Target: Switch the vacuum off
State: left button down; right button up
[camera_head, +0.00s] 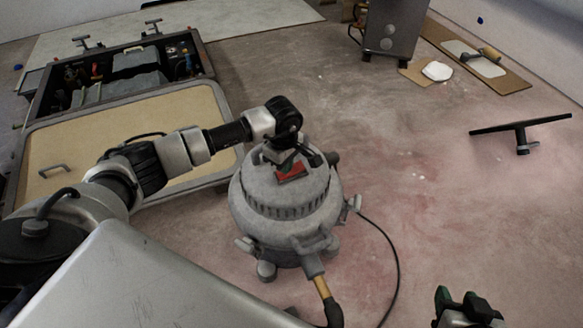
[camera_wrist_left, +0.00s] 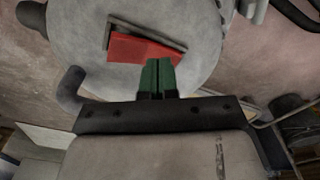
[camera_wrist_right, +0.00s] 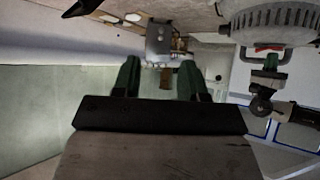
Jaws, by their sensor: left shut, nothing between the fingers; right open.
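The grey canister vacuum (camera_head: 286,210) stands upright on the floor in the middle of the head view. A red rocker switch (camera_head: 291,171) in a dark frame sits on its top; the red switch (camera_wrist_left: 142,48) is large in the left wrist view. My left gripper (camera_wrist_left: 158,66) is shut and empty, its green fingertips at the lower edge of the switch; whether they touch it I cannot tell. In the head view the left wrist hides part of the vacuum's top. My right gripper (camera_head: 466,300) is open and empty, low at the right, away from the vacuum.
A hose with a tan section (camera_head: 322,287) and a black cord (camera_head: 397,262) leave the vacuum's front. An open tool case (camera_head: 124,66) and a tan panel with a handle (camera_head: 110,140) lie at left. A T-shaped tool (camera_head: 521,131) is at right. The floor between is clear.

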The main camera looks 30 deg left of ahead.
pick_arm(q)
jog(key=shift+r+p, duration=0.6)
jog(key=shift+r, duration=0.45)
jog(key=shift+r+p, duration=0.8)
jog(key=shift+r, duration=0.55)
jog(key=shift+r+p, duration=0.8)
jog(key=shift+r, duration=0.15)
pick_arm(e)
jog(key=s+d+f+g+h, duration=0.1)
jog(key=s+d+g, duration=0.2)
jog(key=s+g, duration=0.3)
jog(key=shift+s+f+g+h, duration=0.15)
jog(key=shift+s+g+h, duration=0.25)
jog(key=shift+s, duration=1.1)
jog(key=shift+d, duration=0.1)
